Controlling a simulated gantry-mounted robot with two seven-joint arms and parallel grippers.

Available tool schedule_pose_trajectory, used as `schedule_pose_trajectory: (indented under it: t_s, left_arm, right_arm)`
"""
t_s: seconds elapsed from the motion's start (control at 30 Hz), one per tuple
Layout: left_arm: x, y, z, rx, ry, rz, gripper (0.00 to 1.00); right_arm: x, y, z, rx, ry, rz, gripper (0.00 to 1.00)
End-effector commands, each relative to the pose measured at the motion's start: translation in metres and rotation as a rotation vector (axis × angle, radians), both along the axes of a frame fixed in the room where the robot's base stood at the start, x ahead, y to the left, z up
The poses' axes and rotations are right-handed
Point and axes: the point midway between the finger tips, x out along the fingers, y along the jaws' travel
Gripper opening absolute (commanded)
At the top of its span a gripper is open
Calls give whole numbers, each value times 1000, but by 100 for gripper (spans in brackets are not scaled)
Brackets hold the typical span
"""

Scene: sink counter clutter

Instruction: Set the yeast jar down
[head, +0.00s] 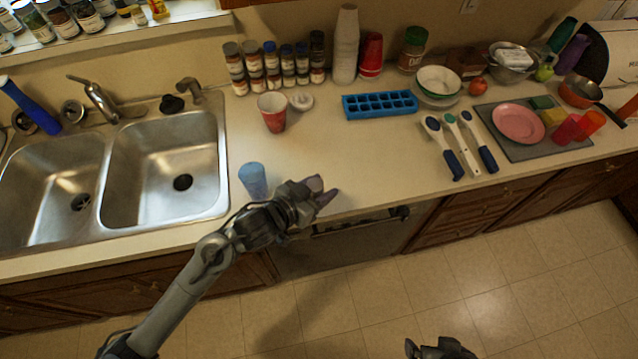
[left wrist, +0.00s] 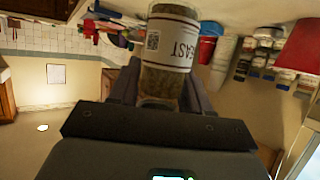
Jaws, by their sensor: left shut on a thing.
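The yeast jar (left wrist: 172,50) is a clear jar with a white label reading "YEAST" and brown contents. It fills the middle of the left wrist view, where the label appears upside down. My left gripper (head: 321,191) is shut on it, with a finger on either side. In the head view the gripper is over the front edge of the counter (head: 340,160), and the jar is mostly hidden by the fingers. I cannot tell the jar's height above the counter. My right gripper (head: 440,349) is at the bottom edge, away from the counter; its jaws are unclear.
A blue cup (head: 253,180) stands close left of my left gripper. A red cup (head: 272,112), spice jars (head: 270,68) and a blue ice tray (head: 380,105) stand farther back. Utensils (head: 462,145) lie to the right. The counter between is clear. The double sink (head: 165,165) is left.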

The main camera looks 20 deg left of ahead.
Motion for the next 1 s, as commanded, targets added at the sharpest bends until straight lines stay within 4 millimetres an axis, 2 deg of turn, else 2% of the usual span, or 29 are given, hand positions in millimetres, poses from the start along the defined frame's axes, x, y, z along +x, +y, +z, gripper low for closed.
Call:
schedule_pose_trajectory:
  t_s: [0.2, 0.43, 0.73, 1.0]
  left_arm:
    - [40, 23, -25, 1, 0, 3, 15]
    - [72, 41, -48, 0, 0, 1, 15]
    - [83, 47, -60, -1, -1, -1, 15]
    - [82, 47, -92, 0, 1, 1, 15]
  right_arm:
    - [0, 1, 5, 2, -1, -2, 100]
    - [0, 0, 6, 1, -1, -1, 100]
    - [0, -1, 7, -5, -1, 3, 100]
    - [0, -2, 9, -7, -1, 4, 100]
